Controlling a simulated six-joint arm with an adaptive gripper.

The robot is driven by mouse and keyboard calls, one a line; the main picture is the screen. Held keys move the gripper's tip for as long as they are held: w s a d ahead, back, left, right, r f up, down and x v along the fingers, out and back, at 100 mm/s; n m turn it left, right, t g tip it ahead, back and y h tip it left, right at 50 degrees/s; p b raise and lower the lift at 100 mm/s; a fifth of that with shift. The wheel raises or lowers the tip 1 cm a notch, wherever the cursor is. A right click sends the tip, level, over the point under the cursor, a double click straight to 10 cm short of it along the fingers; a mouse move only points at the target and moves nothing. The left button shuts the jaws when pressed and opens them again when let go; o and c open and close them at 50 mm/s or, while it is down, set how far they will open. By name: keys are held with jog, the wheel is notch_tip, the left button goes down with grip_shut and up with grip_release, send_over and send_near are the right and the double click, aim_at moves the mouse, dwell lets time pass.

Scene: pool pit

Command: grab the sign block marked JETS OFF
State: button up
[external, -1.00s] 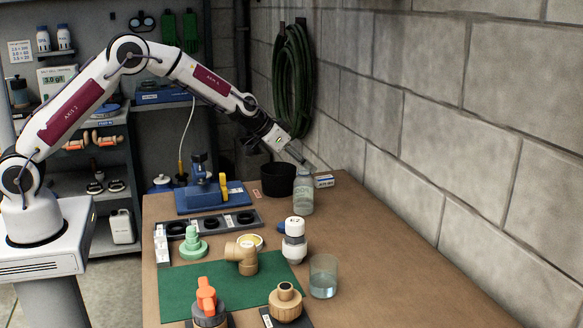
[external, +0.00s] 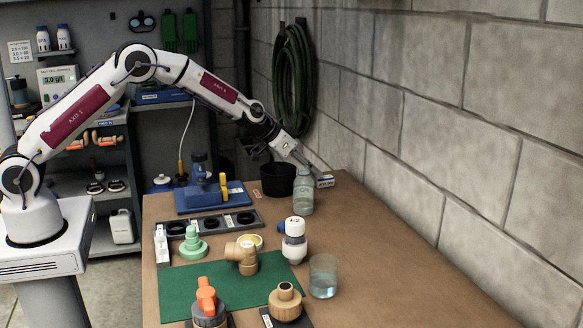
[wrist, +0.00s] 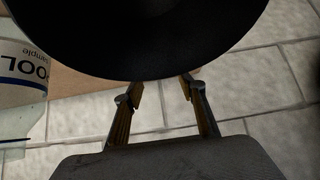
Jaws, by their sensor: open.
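The block cannot be made out there.
The clear sample bottle (external: 303,191) stands close to my gripper; its label also shows in the wrist view (wrist: 22,72). A black pot (external: 278,179) stands behind it. The block wall (external: 430,130) is close on the right. Fittings and a glass (external: 323,277) stand nearer.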

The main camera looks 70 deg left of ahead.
aim_at(322, 177)
jog(key=shift+d+x, duration=0.1)
jog(key=shift+x, duration=0.65)
jog(key=shift+d+x, duration=0.15)
jog(key=shift+x, duration=1.65)
jog(key=shift+c, duration=0.3)
grip_shut()
